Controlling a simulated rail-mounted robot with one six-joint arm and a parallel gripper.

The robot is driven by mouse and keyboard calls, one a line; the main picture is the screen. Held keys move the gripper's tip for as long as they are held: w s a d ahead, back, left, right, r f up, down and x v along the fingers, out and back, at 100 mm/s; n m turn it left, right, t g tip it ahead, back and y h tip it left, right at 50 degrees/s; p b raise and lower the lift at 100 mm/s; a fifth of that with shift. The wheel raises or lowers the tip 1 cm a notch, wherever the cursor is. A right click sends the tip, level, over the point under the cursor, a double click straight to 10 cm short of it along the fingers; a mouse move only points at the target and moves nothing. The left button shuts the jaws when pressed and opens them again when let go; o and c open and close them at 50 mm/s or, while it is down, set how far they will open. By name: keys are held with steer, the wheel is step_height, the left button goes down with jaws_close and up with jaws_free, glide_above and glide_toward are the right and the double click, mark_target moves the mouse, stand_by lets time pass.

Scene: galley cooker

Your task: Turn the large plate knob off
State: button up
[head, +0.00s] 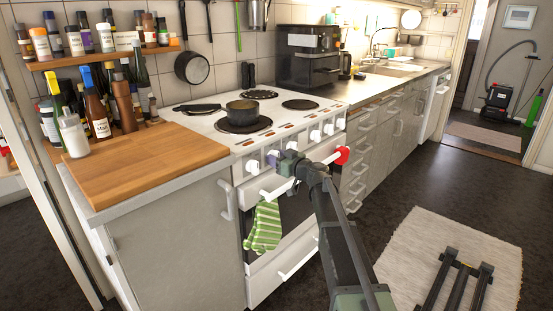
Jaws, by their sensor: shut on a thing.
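The white cooker (200,118) stands in the middle of the head view, with a row of knobs along its front panel. A white knob (252,167) is at the left end, and more white knobs (315,135) are to the right. My gripper (274,159) is at the left part of this row, shut on a knob there. The gripper hides most of that knob, so its turn position cannot be read. I cannot tell from this view which plate it serves.
A pan (198,108) lies at the back left of the cooktop. A wooden worktop (140,165) with bottles is at the left.

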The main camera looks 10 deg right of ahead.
steer(key=o, duration=0.5)
steer(key=shift+o, duration=0.2)
steer(key=v, duration=1)
steer(key=shift+s+d, duration=0.3)
